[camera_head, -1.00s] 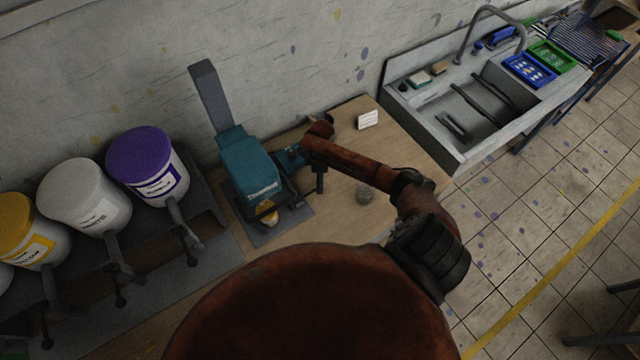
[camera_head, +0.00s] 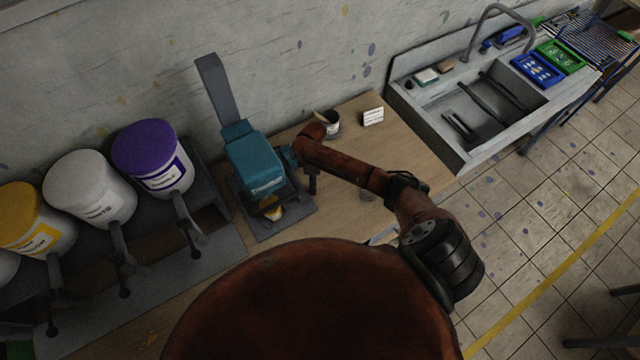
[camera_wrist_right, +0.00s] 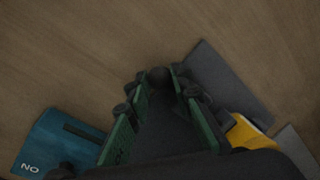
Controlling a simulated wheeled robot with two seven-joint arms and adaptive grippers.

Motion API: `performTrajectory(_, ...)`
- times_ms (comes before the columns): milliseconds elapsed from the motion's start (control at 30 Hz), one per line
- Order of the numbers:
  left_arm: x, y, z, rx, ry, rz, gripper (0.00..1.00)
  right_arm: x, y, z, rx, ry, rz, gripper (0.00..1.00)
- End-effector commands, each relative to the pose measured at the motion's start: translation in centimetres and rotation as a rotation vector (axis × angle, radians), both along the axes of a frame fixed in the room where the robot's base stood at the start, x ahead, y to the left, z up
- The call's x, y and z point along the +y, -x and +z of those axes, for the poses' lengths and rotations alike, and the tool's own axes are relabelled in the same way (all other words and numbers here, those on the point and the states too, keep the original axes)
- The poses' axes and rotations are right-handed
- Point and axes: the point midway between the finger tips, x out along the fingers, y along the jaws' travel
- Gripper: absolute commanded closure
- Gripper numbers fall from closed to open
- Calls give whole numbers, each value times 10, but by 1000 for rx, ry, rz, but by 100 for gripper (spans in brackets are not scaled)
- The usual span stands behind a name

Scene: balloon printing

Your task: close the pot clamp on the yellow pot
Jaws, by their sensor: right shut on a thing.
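The yellow pot (camera_head: 273,211) sits low at the front of the teal printing machine (camera_head: 252,160), mostly hidden under it. Yellow also shows at the lower right of the wrist view (camera_wrist_right: 250,132), and part of the teal machine at the lower left (camera_wrist_right: 55,145). My right gripper (camera_head: 288,158) is at the machine's right side. In the wrist view its green-padded fingers (camera_wrist_right: 160,92) are shut on a dark bar with a round black knob (camera_wrist_right: 160,76), which looks like the pot clamp's handle. The rest of the clamp is hard to make out. My left gripper is out of view.
Yellow, white and purple buckets (camera_head: 150,160) stand on a grey rack at left. A dark cup (camera_head: 331,123) and a white card (camera_head: 373,116) are behind my right arm on the wooden table (camera_head: 400,150). A sink (camera_head: 470,110) is at right.

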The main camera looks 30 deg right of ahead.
Motion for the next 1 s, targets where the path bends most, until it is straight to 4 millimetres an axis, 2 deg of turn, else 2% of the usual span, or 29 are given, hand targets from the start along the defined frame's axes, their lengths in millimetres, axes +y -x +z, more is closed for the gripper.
performTrajectory(67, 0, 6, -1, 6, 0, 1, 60, 1, 1, -1, 1, -4, 2, 100)
performTrajectory(100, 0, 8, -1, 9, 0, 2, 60, 1, 1, -1, 1, -4, 2, 77)
performTrajectory(333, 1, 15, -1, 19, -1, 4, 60, 0, 1, -1, 0, -4, -1, 62)
performTrajectory(667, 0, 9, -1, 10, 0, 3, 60, -2, 0, 3, -2, -2, -1, 62)
performTrajectory(767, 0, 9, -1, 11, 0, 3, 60, -3, -3, 14, -5, -2, -1, 62)
performTrajectory(1000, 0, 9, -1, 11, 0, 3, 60, -9, -10, 61, -6, -2, 1, 62)
